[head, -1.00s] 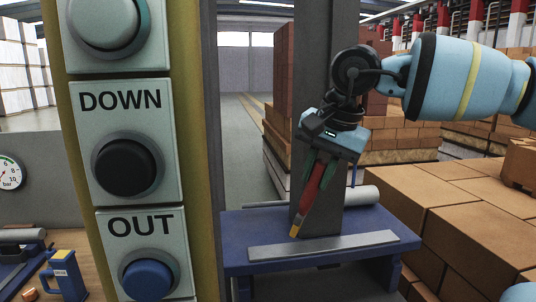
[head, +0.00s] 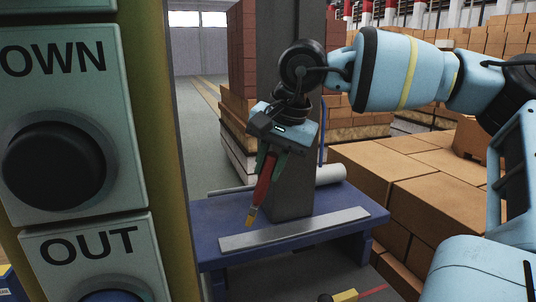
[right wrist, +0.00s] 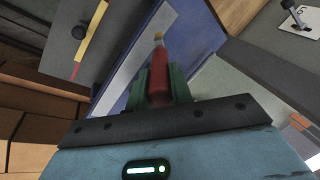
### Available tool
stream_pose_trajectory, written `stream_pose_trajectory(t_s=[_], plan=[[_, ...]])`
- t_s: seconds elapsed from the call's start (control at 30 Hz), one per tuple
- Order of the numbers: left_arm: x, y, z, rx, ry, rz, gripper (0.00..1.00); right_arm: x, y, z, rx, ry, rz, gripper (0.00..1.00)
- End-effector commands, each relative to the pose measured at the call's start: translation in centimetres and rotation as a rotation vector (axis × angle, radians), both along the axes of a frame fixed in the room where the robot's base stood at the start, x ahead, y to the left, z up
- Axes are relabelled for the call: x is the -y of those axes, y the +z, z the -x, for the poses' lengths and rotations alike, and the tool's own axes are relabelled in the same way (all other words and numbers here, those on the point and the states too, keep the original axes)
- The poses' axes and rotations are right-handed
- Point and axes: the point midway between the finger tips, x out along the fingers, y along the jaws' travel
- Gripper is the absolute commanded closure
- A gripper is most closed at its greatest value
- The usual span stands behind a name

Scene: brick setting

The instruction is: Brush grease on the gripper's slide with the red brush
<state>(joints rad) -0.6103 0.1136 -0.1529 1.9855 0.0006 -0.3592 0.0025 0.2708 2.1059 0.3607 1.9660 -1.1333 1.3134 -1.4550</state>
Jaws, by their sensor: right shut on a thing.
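My right gripper (head: 268,168) is shut on the red brush (head: 263,190), which hangs tilted with its yellowish tip down. The tip appears over the far edge of a flat grey metal bar (head: 300,228), probably the slide, lying on a blue bench (head: 215,213). I cannot tell whether the tip touches it. In the right wrist view the green fingers (right wrist: 158,85) grip the brush (right wrist: 158,75), and its tip overlaps the edge of the grey bar (right wrist: 130,72). No grease is discernible. My left gripper is out of view.
A large button panel (head: 75,215) marked "OUT" stands close on the left. A grey post (head: 290,190) and a light grey cylinder (head: 330,174) are behind the bar. Stacked brown bricks (head: 400,185) fill the right side. Open floor (head: 205,130) lies beyond the bench.

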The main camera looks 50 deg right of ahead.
Motion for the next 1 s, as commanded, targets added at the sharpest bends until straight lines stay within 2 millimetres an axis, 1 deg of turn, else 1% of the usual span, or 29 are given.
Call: stream_pose_trajectory(t_s=[0.03,0.1,0.3,1.0], plan=[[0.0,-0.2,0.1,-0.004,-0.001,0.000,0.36,0.0,-0.7,0.0,-0.003,0.000,-0.001,1.00],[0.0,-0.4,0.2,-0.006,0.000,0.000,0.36,0.0,-1.3,0.0,-0.003,-0.002,-0.002,1.00],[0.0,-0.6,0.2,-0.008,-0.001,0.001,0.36,0.0,-2.3,0.0,0.000,0.000,-0.001,1.00],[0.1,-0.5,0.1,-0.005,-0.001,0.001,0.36,0.0,-2.5,0.0,0.001,-0.001,-0.001,1.00]])
